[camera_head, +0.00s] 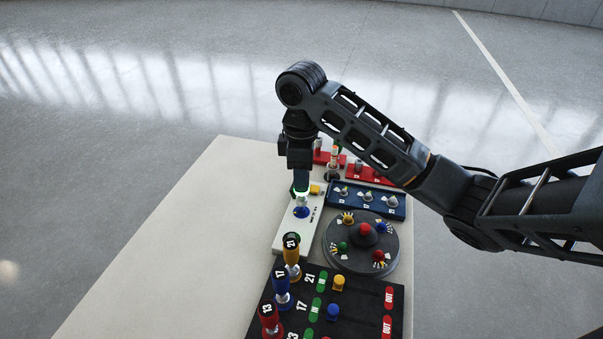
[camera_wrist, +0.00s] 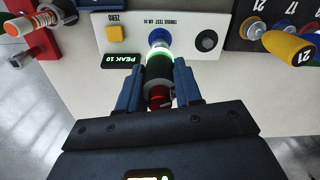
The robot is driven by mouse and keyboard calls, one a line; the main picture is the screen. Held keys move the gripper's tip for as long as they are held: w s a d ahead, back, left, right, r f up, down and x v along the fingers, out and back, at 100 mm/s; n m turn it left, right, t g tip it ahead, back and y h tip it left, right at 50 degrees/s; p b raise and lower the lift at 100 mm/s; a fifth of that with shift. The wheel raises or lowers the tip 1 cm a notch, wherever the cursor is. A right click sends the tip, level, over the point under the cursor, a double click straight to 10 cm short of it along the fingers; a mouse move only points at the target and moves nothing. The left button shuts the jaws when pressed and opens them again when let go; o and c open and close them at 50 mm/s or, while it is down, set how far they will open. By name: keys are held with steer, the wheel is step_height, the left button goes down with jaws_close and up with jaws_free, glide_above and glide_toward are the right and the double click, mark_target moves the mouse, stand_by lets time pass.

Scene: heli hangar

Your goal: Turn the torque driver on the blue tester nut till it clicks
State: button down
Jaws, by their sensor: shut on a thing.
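The torque driver (camera_wrist: 158,70) has a dark body, a red end and a lit green-white ring, which also glows in the head view (camera_head: 300,192). My gripper (camera_wrist: 159,85) is shut on it, one blue finger on each side; in the head view my gripper (camera_head: 301,180) points down over the tester. The blue tester nut (camera_wrist: 160,37) is at the driver's far end and shows as a blue ring in the head view (camera_head: 302,212). The driver seems to sit on it, though the contact is partly hidden. The white tester (camera_head: 284,240) has a small display (camera_wrist: 121,61) that seems to read "PEAK 10".
The tester has a yellow ZERO button (camera_wrist: 116,33) and a dark knob (camera_wrist: 206,40). A round grey turntable (camera_head: 335,262) and a blue rack (camera_head: 385,212) are close on the right. A black board (camera_head: 360,315) with yellow, blue and red handled tools is in front. The table's left side is bare.

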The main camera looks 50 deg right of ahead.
steer(key=shift+r, duration=0.15)
step_height(320, 180, up, 4)
steer(key=p, duration=0.4)
